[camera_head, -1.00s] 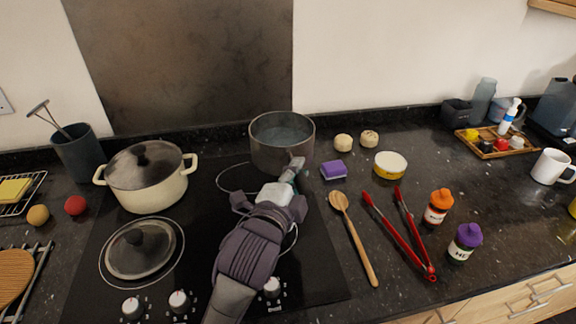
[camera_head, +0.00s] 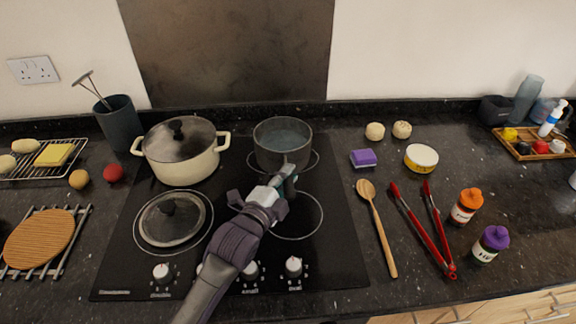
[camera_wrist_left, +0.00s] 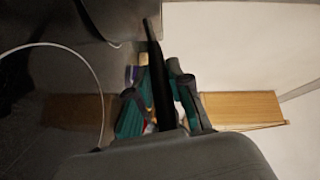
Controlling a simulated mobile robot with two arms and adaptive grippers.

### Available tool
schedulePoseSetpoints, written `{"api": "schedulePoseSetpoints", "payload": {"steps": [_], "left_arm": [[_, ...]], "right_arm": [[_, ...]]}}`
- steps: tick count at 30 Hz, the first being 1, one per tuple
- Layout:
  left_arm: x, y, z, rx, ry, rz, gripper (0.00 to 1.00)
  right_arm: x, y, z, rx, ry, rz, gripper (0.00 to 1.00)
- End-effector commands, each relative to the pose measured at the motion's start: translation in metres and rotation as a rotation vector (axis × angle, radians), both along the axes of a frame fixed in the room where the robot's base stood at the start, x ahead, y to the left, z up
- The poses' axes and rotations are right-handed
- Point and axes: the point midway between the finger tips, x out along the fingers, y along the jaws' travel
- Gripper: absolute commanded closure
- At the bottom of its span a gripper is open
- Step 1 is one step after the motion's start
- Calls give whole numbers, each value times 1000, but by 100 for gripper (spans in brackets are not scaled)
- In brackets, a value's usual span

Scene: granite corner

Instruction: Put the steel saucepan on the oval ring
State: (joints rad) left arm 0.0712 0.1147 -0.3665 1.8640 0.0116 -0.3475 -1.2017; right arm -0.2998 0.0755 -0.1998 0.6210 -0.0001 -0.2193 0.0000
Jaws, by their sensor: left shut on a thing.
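The steel saucepan (camera_head: 268,150) is dark grey and empty-looking, upright at the back right of the black hob. The oval ring (camera_head: 317,164) is a thin white outline showing on both sides of the pan; the pan hides its middle. I cannot tell whether the pan's base touches the glass. My left gripper (camera_head: 284,184) is in front of the pan, shut on its handle. In the left wrist view, the dark handle (camera_wrist_left: 158,75) runs between the teal fingers of the gripper (camera_wrist_left: 160,105). My right gripper is out of view.
A cream lidded pot (camera_head: 180,165) stands left of the saucepan. A glass lid (camera_head: 172,222) lies at the hob's front left. The round front-right ring (camera_head: 298,236) is bare but partly under my arm. A purple sponge (camera_head: 363,158) and wooden spoon (camera_head: 378,230) lie right of the hob.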

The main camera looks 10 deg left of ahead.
Motion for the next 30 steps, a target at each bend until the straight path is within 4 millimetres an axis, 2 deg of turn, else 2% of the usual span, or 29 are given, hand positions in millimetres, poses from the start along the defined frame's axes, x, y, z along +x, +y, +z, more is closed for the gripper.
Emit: {"api": "schedulePoseSetpoints", "payload": {"steps": [1, 12, 13, 17, 27, 30], "left_arm": [[1, 0, 7, -2, -22, 0, 100], [1, 0, 3, 0, -24, 0, 100], [0, 0, -4, 0, -3, 1, 78], [0, 0, -4, 0, -3, 1, 56], [0, 0, -1, -1, -3, 1, 56], [-10, 4, -4, 2, 0, 1, 56]], "right_arm": [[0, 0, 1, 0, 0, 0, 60], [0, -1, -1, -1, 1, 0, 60], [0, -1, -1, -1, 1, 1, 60], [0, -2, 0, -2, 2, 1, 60], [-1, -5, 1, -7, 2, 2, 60], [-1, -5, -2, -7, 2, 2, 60]]}}
